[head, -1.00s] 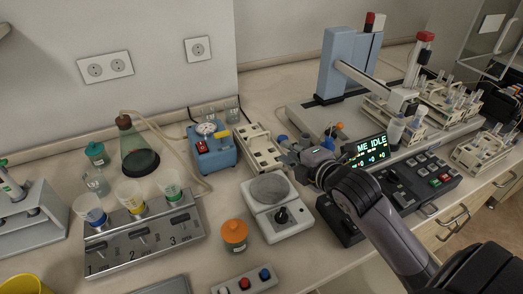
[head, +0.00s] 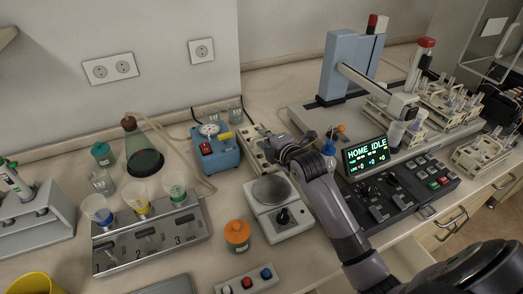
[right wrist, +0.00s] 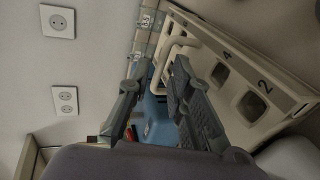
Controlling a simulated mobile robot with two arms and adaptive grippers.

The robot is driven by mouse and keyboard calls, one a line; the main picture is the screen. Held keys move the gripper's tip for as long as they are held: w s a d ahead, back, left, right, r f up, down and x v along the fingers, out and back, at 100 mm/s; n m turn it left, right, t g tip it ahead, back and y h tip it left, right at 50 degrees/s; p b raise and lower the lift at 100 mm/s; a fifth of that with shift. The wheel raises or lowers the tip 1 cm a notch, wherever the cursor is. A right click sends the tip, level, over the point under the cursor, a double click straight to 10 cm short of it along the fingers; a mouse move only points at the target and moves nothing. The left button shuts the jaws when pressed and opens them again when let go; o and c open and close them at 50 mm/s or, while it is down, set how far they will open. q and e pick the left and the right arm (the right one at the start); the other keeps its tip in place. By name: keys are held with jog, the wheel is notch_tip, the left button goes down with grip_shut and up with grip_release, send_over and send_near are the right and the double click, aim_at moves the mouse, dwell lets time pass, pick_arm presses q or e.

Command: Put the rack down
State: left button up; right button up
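A beige rack (head: 247,136) with a row of square holes stands on the bench beside the blue pump box. My right gripper (head: 268,143) is at the rack's right side and covers part of it in the head view. My left gripper is not in view.
The blue pump box (head: 215,148) stands just left of the rack. A white balance (head: 278,209) is in front, and the control panel (head: 405,187) with its display is to the right. An orange-lidded jar (head: 237,236) stands near the front edge.

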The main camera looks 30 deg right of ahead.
jog(key=shift+x, duration=0.9)
jog(key=shift+c, duration=0.6)
grip_shut()
jog(key=shift+s, duration=0.1)
